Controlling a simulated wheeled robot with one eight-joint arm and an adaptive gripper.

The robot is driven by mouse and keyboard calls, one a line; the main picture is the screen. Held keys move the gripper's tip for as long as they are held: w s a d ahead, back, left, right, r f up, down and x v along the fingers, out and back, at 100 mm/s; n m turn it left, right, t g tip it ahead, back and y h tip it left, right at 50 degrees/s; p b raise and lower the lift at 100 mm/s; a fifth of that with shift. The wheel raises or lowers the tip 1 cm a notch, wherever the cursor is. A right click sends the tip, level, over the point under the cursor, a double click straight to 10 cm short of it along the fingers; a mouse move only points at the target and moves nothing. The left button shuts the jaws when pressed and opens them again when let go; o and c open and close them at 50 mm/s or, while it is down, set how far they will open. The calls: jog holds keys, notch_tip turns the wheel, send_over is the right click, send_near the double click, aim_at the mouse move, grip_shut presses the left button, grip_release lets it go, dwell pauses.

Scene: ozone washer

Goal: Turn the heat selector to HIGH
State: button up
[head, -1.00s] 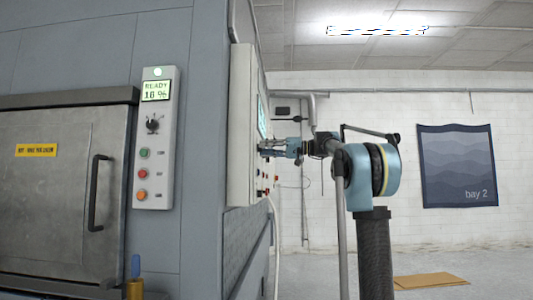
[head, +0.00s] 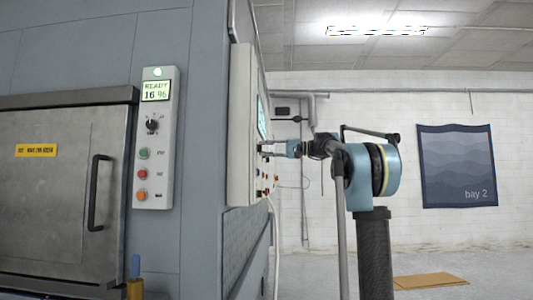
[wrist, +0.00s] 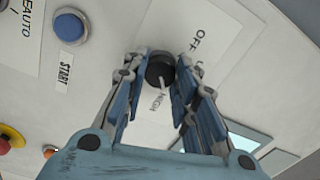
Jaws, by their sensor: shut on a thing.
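The heat selector is a dark round knob (wrist: 159,72) on the pale control panel, seen in the wrist view. A white pointer line on the knob points toward the HIGH label (wrist: 162,102). The OFF label (wrist: 197,40) is at the upper right of the knob, and another label beside it is partly hidden by a finger. My gripper (wrist: 160,76) is shut on the knob, one finger on each side. In the head view my gripper (head: 266,148) reaches the side-facing panel (head: 241,125), where the knob itself is hidden.
A blue START button (wrist: 70,26) is beside the knob, and a red-and-yellow button (wrist: 10,138) is at the lower left. A second narrow panel (head: 154,140) with a dial and several buttons is next to the steel door (head: 50,195).

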jog(key=shift+f+m, duration=0.15)
jog(key=shift+m, duration=0.95)
jog(key=o, duration=1.1)
jog(key=shift+w, duration=0.15)
jog(key=d, duration=1.2)
jog(key=shift+f, duration=0.15)
